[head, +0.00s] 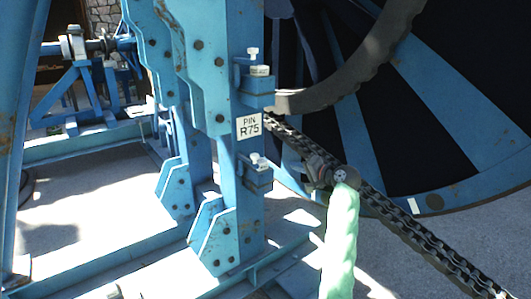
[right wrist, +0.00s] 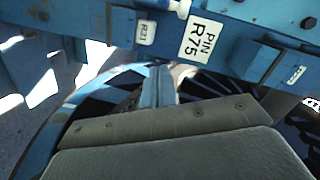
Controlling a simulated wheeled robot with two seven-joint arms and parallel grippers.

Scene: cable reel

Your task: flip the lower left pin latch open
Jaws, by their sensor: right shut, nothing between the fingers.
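A blue upright post carries a white sign reading PIN R75 (head: 248,126); the sign also shows in the right wrist view (right wrist: 202,40). The lower pin latch (head: 258,162), a blue bracket with a small white-headed pin, sits on the post below the sign. An upper pin latch (head: 254,68) with white parts sits above the sign. My right gripper (head: 313,170) is shut and empty, to the right of the lower latch with a visible gap. Its dark housing fills the lower right wrist view. My left gripper is not in view.
A heavy chain (head: 400,208) runs diagonally behind my right gripper. A large blue reel wheel (head: 445,95) stands at the right. Bolted blue gussets (head: 215,237) brace the post's foot. A blue frame (head: 75,95) stands at the back left, with open pale floor before it.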

